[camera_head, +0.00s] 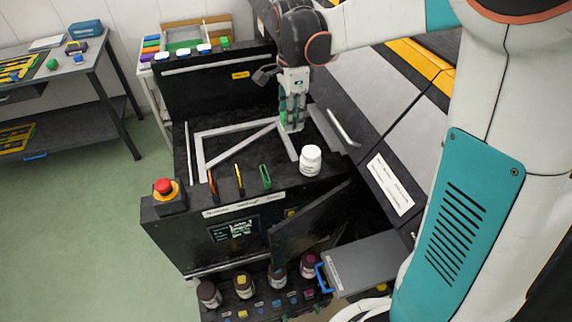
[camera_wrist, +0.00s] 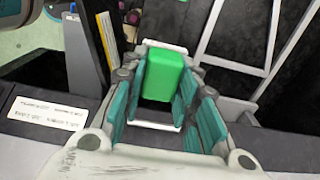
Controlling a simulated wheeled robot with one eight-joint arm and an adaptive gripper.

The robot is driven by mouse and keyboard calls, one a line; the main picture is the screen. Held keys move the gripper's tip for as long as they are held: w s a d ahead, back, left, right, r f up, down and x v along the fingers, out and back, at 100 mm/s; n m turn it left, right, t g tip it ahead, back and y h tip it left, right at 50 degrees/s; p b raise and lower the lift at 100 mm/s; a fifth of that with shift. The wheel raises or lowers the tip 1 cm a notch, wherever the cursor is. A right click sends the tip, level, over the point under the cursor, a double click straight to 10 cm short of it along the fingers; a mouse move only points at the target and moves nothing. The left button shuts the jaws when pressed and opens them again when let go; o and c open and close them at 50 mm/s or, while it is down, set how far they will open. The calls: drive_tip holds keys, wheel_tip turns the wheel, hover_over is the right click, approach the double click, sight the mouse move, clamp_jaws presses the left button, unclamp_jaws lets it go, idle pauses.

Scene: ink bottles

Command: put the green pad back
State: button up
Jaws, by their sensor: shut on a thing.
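The green pad (camera_wrist: 165,74) is a bright green block between the teal fingers of my gripper (camera_wrist: 160,98) in the wrist view. My gripper is shut on it. In the head view my gripper (camera_head: 291,122) points down over the right part of the black machine's top, beside the grey frame bars. The pad is mostly hidden by the fingers there, and I cannot tell whether it touches the surface. A green-edged slot (camera_head: 265,176) lies at the machine's front edge, with a yellow one (camera_head: 239,179) and an orange one (camera_head: 212,182) to its left.
A white jar (camera_head: 310,160) stands right of the slots. A red emergency button (camera_head: 165,187) is at the front left corner. Several bottles, including a dark one (camera_head: 209,293), stand in a low rack in front. A grey frame (camera_head: 200,148) and an open door (camera_head: 310,222) also stand close.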

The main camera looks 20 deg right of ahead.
wheel_tip(320, 180, down, 20)
drive_tip(key=b, duration=0.5)
drive_tip(key=shift+r, duration=0.1)
drive_tip(key=o, duration=1)
drive_tip(key=shift+o, duration=0.2)
